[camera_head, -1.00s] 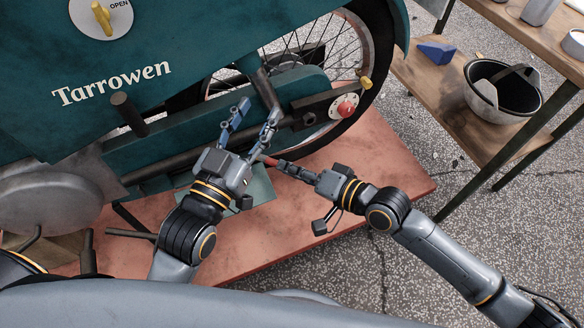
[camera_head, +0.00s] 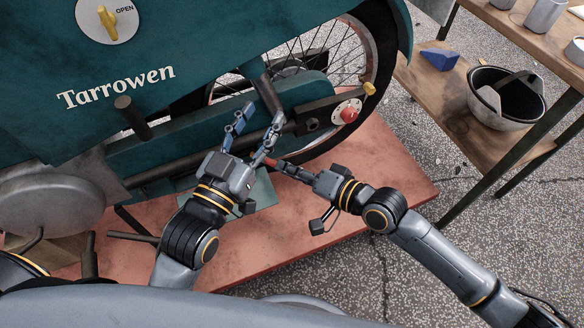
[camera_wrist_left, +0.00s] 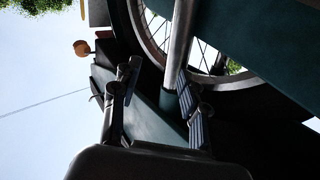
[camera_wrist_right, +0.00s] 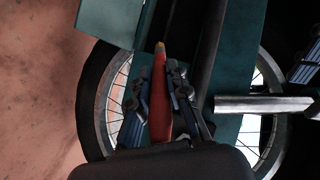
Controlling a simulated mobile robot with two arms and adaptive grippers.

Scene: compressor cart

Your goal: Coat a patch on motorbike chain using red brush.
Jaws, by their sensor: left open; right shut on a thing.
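The teal motorbike (camera_head: 75,130) marked "Tarrowen" stands with its rear wheel at upper right. I cannot make out the chain; a teal guard (camera_head: 300,92) runs along the wheel. My right gripper (camera_head: 268,157) is shut on the red brush (camera_wrist_right: 159,108), whose yellowish tip points at a dark gap between teal panels in the right wrist view. I cannot tell whether the brush touches anything.
The bike stands on a reddish platform (camera_head: 395,185). A red knob (camera_head: 348,114) sits near the wheel hub. Speckled floor is clear at lower right.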

